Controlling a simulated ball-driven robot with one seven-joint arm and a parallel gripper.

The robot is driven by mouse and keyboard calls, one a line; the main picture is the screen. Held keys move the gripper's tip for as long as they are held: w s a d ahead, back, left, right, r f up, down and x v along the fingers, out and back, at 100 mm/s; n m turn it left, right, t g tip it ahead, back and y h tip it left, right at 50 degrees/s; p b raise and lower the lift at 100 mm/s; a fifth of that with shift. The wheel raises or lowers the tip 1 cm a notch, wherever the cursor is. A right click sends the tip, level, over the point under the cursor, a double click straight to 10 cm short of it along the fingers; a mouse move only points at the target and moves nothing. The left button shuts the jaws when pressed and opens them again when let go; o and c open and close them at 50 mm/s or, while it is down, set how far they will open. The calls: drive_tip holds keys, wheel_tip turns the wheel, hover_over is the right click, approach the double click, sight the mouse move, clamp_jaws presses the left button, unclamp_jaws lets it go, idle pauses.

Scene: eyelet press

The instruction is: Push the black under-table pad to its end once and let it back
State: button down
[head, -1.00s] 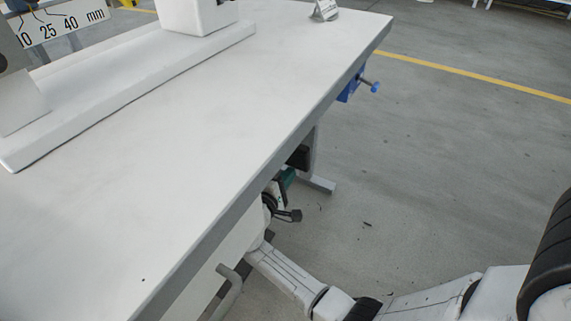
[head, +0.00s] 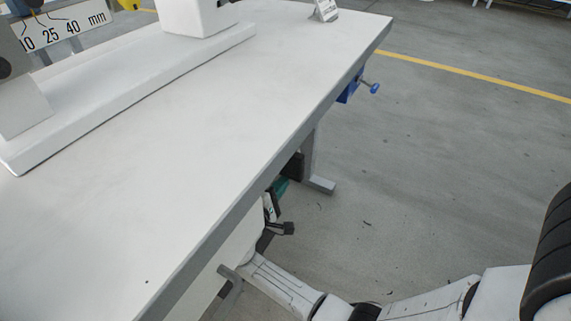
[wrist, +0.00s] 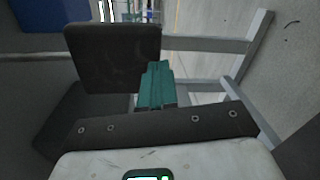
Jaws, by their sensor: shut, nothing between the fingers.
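The black pad (wrist: 112,57) shows in the wrist view as a dark, rounded flat plate at the upper left. In the head view a dark piece that looks like the pad (head: 294,167) shows below the table's right edge, partly hidden by the tabletop. My gripper (wrist: 157,66), with teal fingers held together, is shut and empty. Its tips are at the pad's lower right edge in the wrist view; I cannot tell whether they touch it. In the head view my gripper (head: 279,187) is mostly hidden by the table edge, just below the dark piece.
The white tabletop (head: 190,150) overhangs the area of my gripper. Grey frame bars (wrist: 205,44) and a table leg (head: 312,155) stand beyond.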

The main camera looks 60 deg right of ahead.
drive_tip(key=a+p, duration=0.1)
drive_tip(key=a, duration=0.4)
drive_tip(key=shift+s+a+r, duration=0.1)
drive_tip(key=shift+a+r, duration=0.05)
drive_tip(key=shift+a, duration=0.2)
idle(0.3)
idle(0.5)
drive_tip(key=s+f+m+g+y, duration=0.25)
drive_tip(key=s+f+y, duration=0.3)
drive_tip(key=s, duration=0.35)
drive_tip(key=s+a+m+t+y, duration=0.1)
drive_tip(key=s+a+t+y, duration=0.2)
drive_tip(key=s+a+y, duration=0.9)
wheel_tip(320, 180, up, 35)
drive_tip(key=p, duration=3.5)
drive_tip(key=shift+w+a, duration=0.15)
drive_tip(key=shift+w, duration=0.3)
